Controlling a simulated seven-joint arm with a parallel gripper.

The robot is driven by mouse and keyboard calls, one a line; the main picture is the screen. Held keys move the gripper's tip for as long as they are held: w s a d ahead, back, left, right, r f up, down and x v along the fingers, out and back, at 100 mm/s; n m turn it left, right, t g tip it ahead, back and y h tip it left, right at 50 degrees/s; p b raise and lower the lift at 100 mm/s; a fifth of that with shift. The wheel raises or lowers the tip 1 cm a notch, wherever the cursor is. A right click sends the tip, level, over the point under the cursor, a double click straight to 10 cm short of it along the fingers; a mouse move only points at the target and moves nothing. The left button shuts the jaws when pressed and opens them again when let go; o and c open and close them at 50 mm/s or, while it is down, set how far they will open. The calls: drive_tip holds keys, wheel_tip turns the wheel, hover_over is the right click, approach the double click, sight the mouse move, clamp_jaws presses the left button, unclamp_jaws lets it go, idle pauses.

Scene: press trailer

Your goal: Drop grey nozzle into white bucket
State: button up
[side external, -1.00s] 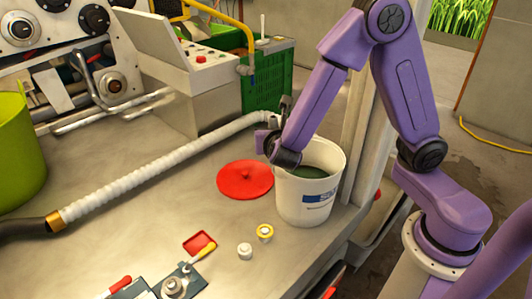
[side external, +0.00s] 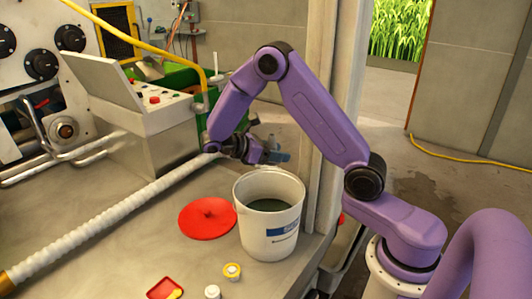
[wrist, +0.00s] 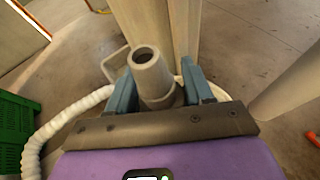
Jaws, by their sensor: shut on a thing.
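The grey nozzle (wrist: 152,72) sits between the two blue fingers of my gripper (wrist: 160,88) in the wrist view, its round open end facing up toward the camera. My gripper (side external: 276,156) is shut on it. In the side view the gripper points right, above and behind the far rim of the white bucket (side external: 268,240). The nozzle is too small to make out clearly there. The bucket stands upright on the bench with dark contents inside. A pale rim, apparently the bucket's, shows partly behind the fingers in the wrist view (wrist: 217,91).
A red lid (side external: 208,218) lies left of the bucket. A white ribbed hose (side external: 110,212) runs across the bench. A pale post (side external: 325,170) stands close right of the bucket.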

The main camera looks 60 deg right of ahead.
drive_tip(key=shift+s+d+f+m+g+y, duration=0.1)
drive_tip(key=shift+s+d+m+g+y, duration=0.1)
drive_tip(key=shift+d+m+g+y, duration=0.15)
wheel_tip(320, 180, down, 11)
drive_tip(key=shift+a, duration=0.15)
idle(0.4)
drive_tip(key=o, duration=1.2)
drive_tip(key=v, duration=1.7)
drive_tip(key=shift+a, duration=0.3)
